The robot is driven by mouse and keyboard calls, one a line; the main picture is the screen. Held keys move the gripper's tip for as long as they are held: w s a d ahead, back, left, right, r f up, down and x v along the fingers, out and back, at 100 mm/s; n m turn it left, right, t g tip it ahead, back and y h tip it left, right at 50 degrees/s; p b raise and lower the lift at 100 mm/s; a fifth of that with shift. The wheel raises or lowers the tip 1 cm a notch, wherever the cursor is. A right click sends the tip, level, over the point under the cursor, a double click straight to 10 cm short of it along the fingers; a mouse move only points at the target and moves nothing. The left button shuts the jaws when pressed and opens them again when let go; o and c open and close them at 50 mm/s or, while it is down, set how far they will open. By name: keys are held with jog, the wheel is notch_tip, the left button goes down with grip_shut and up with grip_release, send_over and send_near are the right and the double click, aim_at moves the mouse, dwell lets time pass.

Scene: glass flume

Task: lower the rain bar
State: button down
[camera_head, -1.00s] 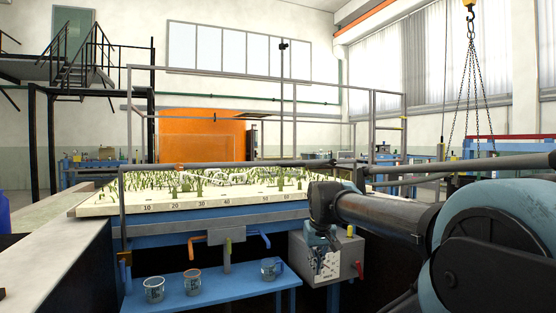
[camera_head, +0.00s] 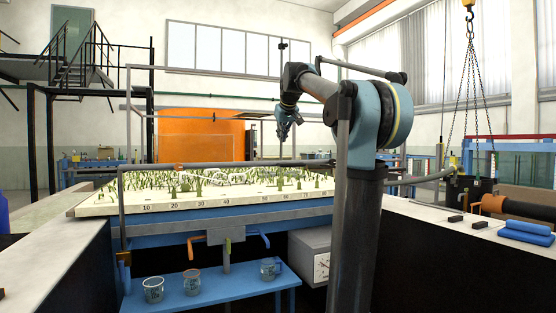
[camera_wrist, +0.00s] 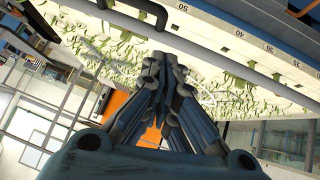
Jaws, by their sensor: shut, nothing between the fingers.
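A grey tube frame stands over the flume bed (camera_head: 110,202), which carries green model plants and a number scale. Its thin upper bar (camera_head: 200,73) runs high across the bed, and a thicker bar (camera_head: 220,166) runs low along the near side. I cannot tell which one is the rain bar. My gripper (camera_head: 283,135) hangs above the far part of the bed, apart from both bars in the picture. In the wrist view my gripper (camera_wrist: 160,58) has its fingers together and empty, with a dark bent pipe (camera_wrist: 120,9) beyond them.
Below the bed's front are an orange handle (camera_head: 193,246), a blue handle (camera_head: 265,240) and a grey box with a dial (camera_head: 312,252), partly hidden by my arm. Beakers stand on a blue bench (camera_head: 215,297). Pale side counters (camera_head: 62,265) flank the flume.

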jog(key=d+x, duration=0.1)
jog(key=x, duration=1.1)
jog(key=shift+w+a+f, duration=0.15)
jog(key=shift+a+f, duration=0.2)
jog(key=shift+f, duration=0.1)
notch_tip(320, 180, down, 31)
jog(key=shift+r, duration=0.15)
dwell(0.6)
